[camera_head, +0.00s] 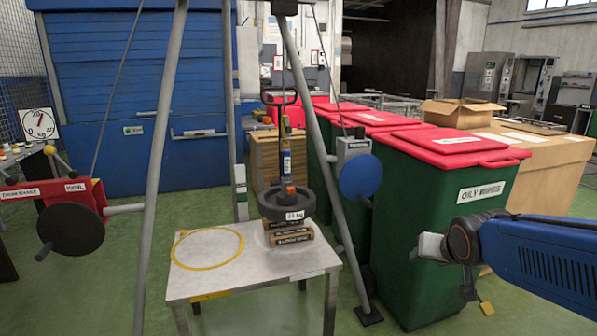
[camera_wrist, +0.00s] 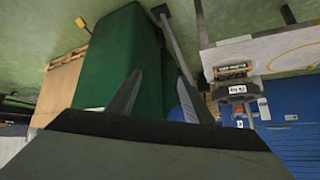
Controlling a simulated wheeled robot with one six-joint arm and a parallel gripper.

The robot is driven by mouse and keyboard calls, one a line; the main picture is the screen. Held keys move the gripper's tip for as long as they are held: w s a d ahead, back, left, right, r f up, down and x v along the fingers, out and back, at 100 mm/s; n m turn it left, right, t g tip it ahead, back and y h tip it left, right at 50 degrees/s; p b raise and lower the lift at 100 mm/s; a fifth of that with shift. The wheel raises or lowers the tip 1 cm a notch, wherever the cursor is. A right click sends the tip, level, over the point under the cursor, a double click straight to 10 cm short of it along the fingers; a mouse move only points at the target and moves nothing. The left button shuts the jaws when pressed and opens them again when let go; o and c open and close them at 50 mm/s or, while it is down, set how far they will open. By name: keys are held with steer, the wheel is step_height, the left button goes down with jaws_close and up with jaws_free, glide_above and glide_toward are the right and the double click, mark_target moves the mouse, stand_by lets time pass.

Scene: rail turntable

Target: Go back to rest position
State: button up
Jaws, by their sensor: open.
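My blue arm reaches in from the right edge of the head view, in front of the green bin with the red lid (camera_head: 455,200). My gripper (camera_wrist: 155,98) shows in the wrist view with its two fingers apart and nothing between them. Its fingers are hard to make out in the head view. The dark round weight (camera_head: 287,204) sits on labelled blocks (camera_head: 290,237) on the small table (camera_head: 205,285), well left of my arm. The weight also shows in the wrist view (camera_wrist: 237,88), to the right of the fingers.
Tripod legs (camera_head: 158,165) straddle the table. A red winch box (camera_head: 52,192) and a blue disc (camera_head: 361,175) are mounted on them. A yellow ring (camera_head: 208,248) lies on the table. A cardboard box (camera_head: 460,112) stands behind the bin. Green floor is clear at front left.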

steer(key=s+a+f+n+g, duration=0.1)
steer(key=s+g, duration=0.1)
steer(key=s, duration=0.8)
steer(key=s+a+f+n+g+y, duration=0.1)
steer(key=s+a+f+n+g, duration=0.1)
steer(key=s, duration=0.9)
steer(key=shift+s+f, duration=0.15)
